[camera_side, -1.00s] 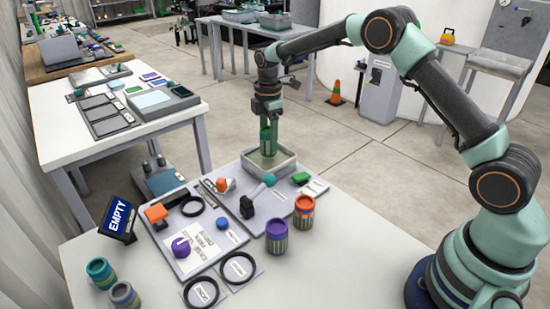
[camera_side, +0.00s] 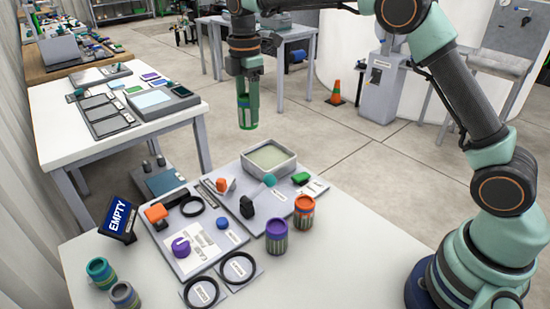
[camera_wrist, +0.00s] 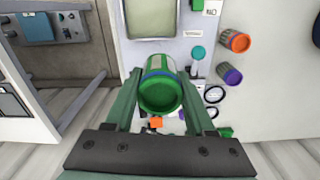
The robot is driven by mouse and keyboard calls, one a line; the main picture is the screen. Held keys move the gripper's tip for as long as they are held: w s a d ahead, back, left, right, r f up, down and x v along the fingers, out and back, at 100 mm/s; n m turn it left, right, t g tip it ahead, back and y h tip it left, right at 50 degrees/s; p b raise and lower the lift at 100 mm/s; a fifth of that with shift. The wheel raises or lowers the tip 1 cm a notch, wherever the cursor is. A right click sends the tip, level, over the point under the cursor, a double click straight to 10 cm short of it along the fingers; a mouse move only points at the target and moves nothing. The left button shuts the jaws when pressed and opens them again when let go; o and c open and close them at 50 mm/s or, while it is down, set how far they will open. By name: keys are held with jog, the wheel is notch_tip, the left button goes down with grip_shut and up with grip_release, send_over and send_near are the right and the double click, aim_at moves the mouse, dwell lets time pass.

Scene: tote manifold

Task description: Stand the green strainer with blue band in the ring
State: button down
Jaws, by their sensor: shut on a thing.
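My gripper (camera_side: 247,104) is shut on the green strainer (camera_side: 246,117), held upright in the air above and left of the grey tub in the side view. Black rings lie on the near table: two flat on white labelled cards, the left ring (camera_side: 201,292) and the right ring (camera_side: 239,267), and one farther back (camera_side: 193,206). All three look empty. I cannot tell which one is meant.
The grey tub (camera_side: 288,171) holds pale green liquid. A purple-topped can (camera_side: 277,238) and an orange can (camera_side: 304,213) stand right of the rings. Teal (camera_side: 100,272) and grey (camera_side: 124,297) cans stand front left, near an EMPTY sign (camera_side: 118,219).

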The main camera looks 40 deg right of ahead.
jog(key=s+a+f+n, duration=0.2)
jog(key=s+a+f, duration=0.3)
jog(key=s+a, duration=0.4)
jog(key=s+a+f+n, duration=0.3)
jog(key=s+a+f, duration=0.2)
jog(key=s+a, duration=0.45)
jog(key=shift+d+f, duration=0.2)
jog(key=shift+f, duration=3.8)
jog(key=shift+c, duration=0.8)
grip_release()
